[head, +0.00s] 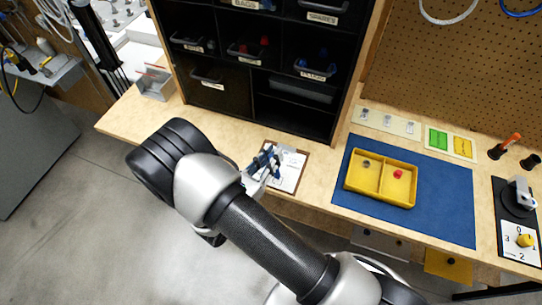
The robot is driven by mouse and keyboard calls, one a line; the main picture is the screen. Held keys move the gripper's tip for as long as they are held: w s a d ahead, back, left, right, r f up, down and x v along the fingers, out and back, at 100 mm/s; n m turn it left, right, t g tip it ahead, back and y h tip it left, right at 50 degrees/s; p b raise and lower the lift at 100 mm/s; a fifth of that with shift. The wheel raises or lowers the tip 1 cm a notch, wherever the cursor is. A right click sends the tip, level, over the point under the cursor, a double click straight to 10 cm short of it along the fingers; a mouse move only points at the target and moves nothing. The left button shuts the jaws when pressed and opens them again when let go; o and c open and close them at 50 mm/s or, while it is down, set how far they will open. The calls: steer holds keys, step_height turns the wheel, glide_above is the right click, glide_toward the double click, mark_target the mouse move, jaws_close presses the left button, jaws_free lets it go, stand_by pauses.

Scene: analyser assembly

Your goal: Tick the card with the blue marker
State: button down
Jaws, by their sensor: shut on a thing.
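The card (291,176) is a white sheet on a brown clipboard with a grey clip, lying at the front of the bench left of the blue mat. My gripper (268,166) is over the card's left part, with its fingers shut. Small dark blue shapes show at the fingers. The blue marker appears to be held there, but it is mostly hidden and hard to tell from the fingers. I cannot tell whether its tip touches the card. My arm covers the area in front of the clipboard.
A black shelf (335,120) with labelled bins stands right behind the clipboard. A yellow two-part tray (381,197) sits on the blue mat (445,218) to the right. A grey box (156,86) stands at the bench's left end, with clear bench beside it.

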steer(key=shift+f+b, duration=0.4)
steer(key=shift+f, duration=0.15)
stand_by(1.1)
steer(key=shift+r, duration=0.1)
steer(key=shift+r+p, duration=2.65)
steer(key=shift+r, duration=0.8)
